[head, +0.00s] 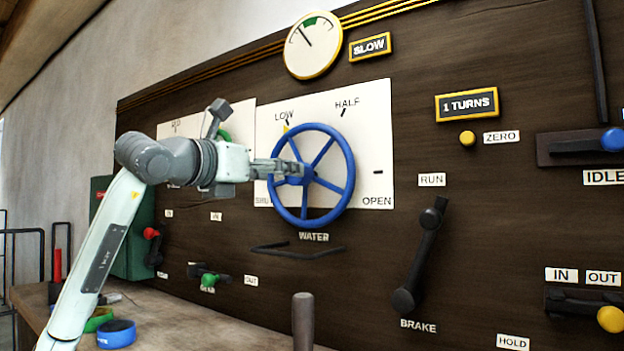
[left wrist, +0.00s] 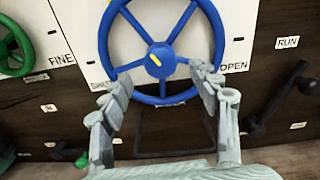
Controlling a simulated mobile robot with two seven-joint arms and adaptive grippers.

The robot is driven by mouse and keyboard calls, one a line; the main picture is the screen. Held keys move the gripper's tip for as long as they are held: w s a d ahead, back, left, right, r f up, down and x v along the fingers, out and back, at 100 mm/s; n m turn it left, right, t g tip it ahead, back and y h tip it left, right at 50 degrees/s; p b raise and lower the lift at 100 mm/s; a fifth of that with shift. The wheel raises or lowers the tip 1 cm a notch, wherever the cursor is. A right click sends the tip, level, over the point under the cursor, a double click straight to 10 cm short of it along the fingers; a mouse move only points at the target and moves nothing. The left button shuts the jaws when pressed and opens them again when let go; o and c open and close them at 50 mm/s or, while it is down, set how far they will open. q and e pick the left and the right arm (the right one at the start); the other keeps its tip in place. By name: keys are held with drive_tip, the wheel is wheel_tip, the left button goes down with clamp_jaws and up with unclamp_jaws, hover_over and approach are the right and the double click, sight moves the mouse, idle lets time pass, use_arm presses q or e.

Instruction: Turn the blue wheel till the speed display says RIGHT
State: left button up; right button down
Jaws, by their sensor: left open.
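The blue wheel (head: 309,178) is mounted on a white plate marked LOW, HALF and OPEN, above the WATER label. A yellow mark at its upper left rim sits by LOW. The speed display (head: 370,47) reads SLOW. The gauge (head: 313,45) beside it has its needle up and left, short of the green band. My left gripper (head: 296,170) is at the wheel's hub. In the left wrist view its open fingers (left wrist: 162,82) stand either side of the hub, in front of the blue wheel (left wrist: 160,60), with nothing held between them. Contact cannot be told. My right gripper is not in view.
A turns display (head: 466,104) reads 1 TURNS. A black brake lever (head: 420,255) stands right of the wheel. A black bracket (head: 297,250) juts out below it. A green wheel (left wrist: 15,45) is to the left. A dark upright handle (head: 303,320) stands in front.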

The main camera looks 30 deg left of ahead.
use_arm(q)
drive_tip(key=w, duration=0.2)
drive_tip(key=w+p, duration=0.1)
drive_tip(key=w, duration=0.1)
drive_tip(key=w+d, duration=0.1)
drive_tip(key=w, duration=0.2)
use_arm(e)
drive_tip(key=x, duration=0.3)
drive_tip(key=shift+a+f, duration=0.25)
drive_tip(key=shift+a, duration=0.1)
use_arm(q)
drive_tip(key=c, duration=1.2)
drive_tip(key=shift+o, duration=0.2)
